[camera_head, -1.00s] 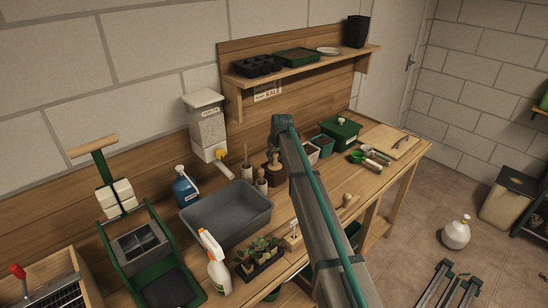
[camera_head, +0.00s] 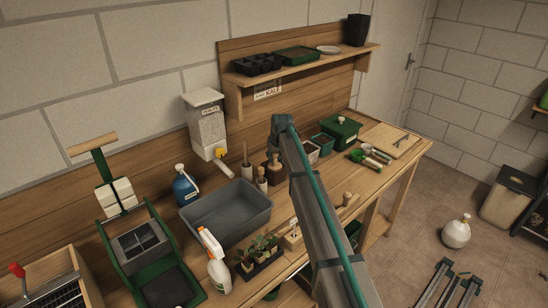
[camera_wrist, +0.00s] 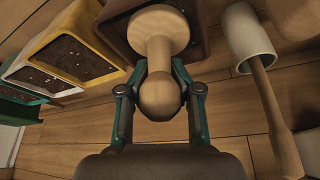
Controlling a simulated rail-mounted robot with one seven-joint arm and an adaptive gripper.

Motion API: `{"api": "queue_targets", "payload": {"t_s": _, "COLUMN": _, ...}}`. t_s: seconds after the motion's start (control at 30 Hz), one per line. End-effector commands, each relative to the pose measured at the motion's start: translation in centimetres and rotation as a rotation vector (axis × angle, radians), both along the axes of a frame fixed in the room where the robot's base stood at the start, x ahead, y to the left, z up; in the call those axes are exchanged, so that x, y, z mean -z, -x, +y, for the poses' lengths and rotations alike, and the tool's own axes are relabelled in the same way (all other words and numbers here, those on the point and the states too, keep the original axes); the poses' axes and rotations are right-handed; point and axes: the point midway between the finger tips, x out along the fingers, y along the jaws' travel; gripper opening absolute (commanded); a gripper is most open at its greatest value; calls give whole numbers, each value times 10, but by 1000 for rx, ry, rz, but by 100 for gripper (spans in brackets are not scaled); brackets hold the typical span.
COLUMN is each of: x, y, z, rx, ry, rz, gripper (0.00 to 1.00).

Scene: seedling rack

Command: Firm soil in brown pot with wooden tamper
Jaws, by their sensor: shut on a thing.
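The wooden tamper (camera_wrist: 157,45) has a round knob and a pale disc-shaped foot. My gripper (camera_wrist: 159,82) is shut on the tamper at its knob end. The brown pot (camera_wrist: 114,26) is at the top of the wrist view, and the tamper's foot overlaps its opening. I cannot tell whether the foot touches the soil, which the foot and pot rim hide.
Yellow (camera_wrist: 72,57) and white (camera_wrist: 40,80) soil-filled pots stand left of the brown pot. A white cup (camera_wrist: 247,37) with a wooden-handled tool is close on the right. A grey tub (camera_head: 228,214), spray bottle (camera_head: 217,266) and seedling tray (camera_head: 262,261) stand nearer on the bench.

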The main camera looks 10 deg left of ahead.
Motion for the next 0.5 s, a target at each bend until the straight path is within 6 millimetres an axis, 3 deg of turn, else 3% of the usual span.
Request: {"api": "queue_targets", "payload": {"t_s": 0.5, "x": -35, "y": -1, "z": 0, "rx": 0, "ry": -1, "rz": -2, "gripper": 2}}
